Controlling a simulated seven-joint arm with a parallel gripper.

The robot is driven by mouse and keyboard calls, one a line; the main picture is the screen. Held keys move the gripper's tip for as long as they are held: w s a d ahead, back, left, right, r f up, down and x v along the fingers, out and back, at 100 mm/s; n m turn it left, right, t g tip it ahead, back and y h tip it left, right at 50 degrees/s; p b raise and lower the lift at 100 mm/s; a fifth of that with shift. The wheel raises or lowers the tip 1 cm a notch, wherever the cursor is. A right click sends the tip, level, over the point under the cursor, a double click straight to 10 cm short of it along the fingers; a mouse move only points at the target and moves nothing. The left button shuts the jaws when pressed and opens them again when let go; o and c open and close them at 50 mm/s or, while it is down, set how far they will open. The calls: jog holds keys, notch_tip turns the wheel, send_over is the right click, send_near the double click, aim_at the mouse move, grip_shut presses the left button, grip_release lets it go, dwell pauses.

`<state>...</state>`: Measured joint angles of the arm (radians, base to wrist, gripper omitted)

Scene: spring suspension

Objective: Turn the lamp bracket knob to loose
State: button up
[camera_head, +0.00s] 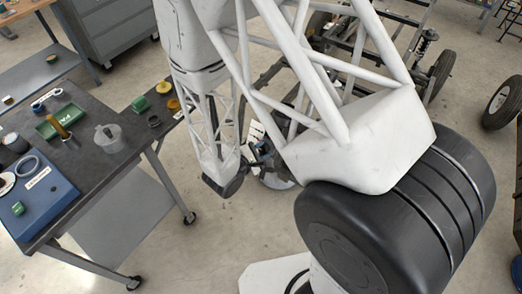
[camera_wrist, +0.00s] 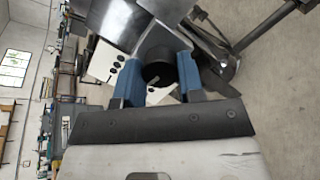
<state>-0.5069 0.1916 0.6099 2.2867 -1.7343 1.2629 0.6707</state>
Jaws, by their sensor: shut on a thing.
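In the wrist view, my gripper (camera_wrist: 158,80) has its two blue fingers on either side of a dark round knob (camera_wrist: 158,70) and is shut on it. The knob shows a small light mark near its lower edge. Metal parts of the bracket (camera_wrist: 160,42) lie just beyond it. A white plate with black dots (camera_wrist: 101,62) stands beside the left finger. In the head view, my arm hides most of this spot. The white plate (camera_head: 256,131) shows in part there, and the knob cannot be made out.
A wheeled dark table (camera_head: 100,165) at the left holds a blue case (camera_head: 38,200), a green tray (camera_head: 58,122) and a clear cup (camera_head: 109,138). A tubular frame with wheels (camera_head: 440,72) stands behind my arm. Open floor lies between table and arm.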

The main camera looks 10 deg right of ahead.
jog(key=shift+n, duration=0.4)
jog(key=n, duration=0.4)
jog(key=shift+n+t, duration=0.3)
jog(key=shift+t, duration=0.1)
jog(key=n+y, duration=0.1)
jog(key=n, duration=0.5)
jog(key=shift+t, duration=0.4)
jog(key=n, duration=0.4)
jog(key=shift+n+y, duration=0.3)
jog(key=shift+n, duration=0.1)
jog(key=n+y, duration=0.1)
jog(key=n, duration=0.4)
jog(key=shift+t, duration=0.3)
jog(key=shift+n, duration=0.3)
jog(key=o, duration=0.9)
